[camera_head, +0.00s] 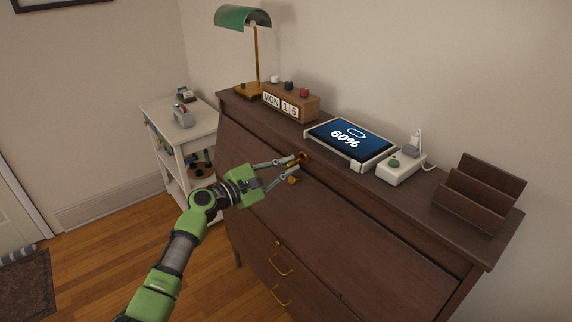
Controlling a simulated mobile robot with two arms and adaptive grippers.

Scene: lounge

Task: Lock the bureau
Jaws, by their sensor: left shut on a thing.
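The dark wooden bureau (345,215) stands against the wall, with its slanted front closed. Two small brass pieces sit near the top of that front, an upper one (304,157) and a lower round knob (292,180). I cannot tell which one is the lock or key. My left gripper (298,166) reaches in from the left, its fingertips at the upper brass piece and shut on it. The fingers partly hide this piece, and the lower finger passes just above the knob. My right gripper is not in view.
On the bureau top stand a green lamp (243,18), a calendar block (290,102), a tablet showing 60% (348,140), a white charger box (400,168) and a wooden letter rack (480,195). A white side cart (160,118) stands to the left. The wooden floor in front is clear.

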